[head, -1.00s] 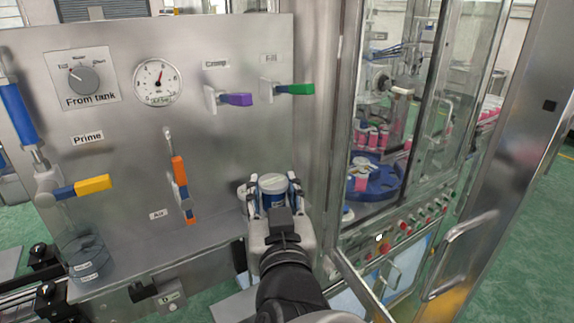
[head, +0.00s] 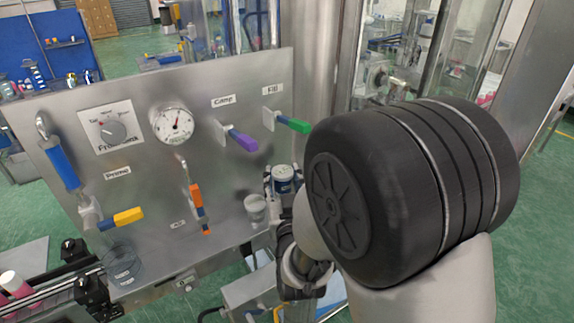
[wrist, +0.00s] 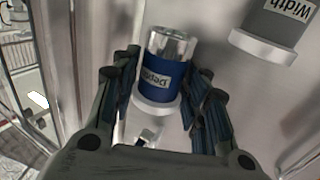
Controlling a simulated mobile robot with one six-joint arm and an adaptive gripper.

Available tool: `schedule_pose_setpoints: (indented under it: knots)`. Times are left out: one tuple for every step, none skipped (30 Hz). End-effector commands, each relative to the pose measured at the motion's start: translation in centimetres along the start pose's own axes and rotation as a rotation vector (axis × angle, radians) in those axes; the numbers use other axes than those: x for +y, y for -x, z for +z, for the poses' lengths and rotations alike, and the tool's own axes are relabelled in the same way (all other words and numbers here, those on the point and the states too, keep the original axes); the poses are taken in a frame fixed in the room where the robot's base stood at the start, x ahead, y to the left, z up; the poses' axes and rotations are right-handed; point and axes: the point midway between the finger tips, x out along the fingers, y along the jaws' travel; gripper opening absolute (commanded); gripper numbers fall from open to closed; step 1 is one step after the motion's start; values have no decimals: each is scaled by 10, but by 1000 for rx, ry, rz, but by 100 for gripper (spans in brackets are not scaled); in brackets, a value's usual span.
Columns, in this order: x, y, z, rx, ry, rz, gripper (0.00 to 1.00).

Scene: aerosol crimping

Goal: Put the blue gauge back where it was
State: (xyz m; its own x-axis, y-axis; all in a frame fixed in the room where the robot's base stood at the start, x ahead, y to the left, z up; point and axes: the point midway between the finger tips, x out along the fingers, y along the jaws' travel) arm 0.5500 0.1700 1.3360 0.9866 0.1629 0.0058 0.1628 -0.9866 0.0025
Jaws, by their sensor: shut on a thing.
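The blue gauge (head: 284,186) is a small cylinder with a blue band and a pale top, near the lower right of the steel panel. In the wrist view the blue gauge (wrist: 165,80) sits between the fingers, with a clear silvery end, a white flange and an upside-down label. My gripper (head: 283,182) is shut on it; its dark fingers (wrist: 162,92) flank it on both sides. A grey gauge (head: 255,208) stands just left of it; in the wrist view the grey gauge (wrist: 275,28) is labelled "Width". I cannot tell whether the blue gauge touches the ledge.
The steel panel (head: 150,190) carries a dial gauge (head: 174,125), a purple handle (head: 243,141), a green handle (head: 293,124), an orange handle (head: 197,198) and a yellow handle (head: 128,216). A clear round container (head: 122,264) stands at the ledge's left. My arm covers the right side.

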Motion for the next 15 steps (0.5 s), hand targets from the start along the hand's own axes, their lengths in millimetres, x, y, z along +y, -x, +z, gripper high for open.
schedule_pose_setpoints:
  knots:
    - [4,-11,1,-1,0,4,13]
    - [5,-17,1,-1,0,3,13]
    - [8,-24,1,-1,0,3,13]
    - [8,-28,3,-3,1,2,13]
    - [7,-25,13,-7,2,0,13]
    - [6,-24,20,-8,2,-1,13]
    - [6,-24,23,-7,1,0,13]
    - [6,-24,26,-6,1,0,13]
    - [6,-24,29,-5,1,0,13]
    - [6,-24,31,-3,0,0,13]
    - [6,-24,32,-3,0,0,13]
    - [6,-24,35,-3,1,0,13]
    - [6,-24,38,-5,1,0,13]
    - [6,-24,42,-5,1,0,13]
    - [6,-24,49,-6,2,0,13]
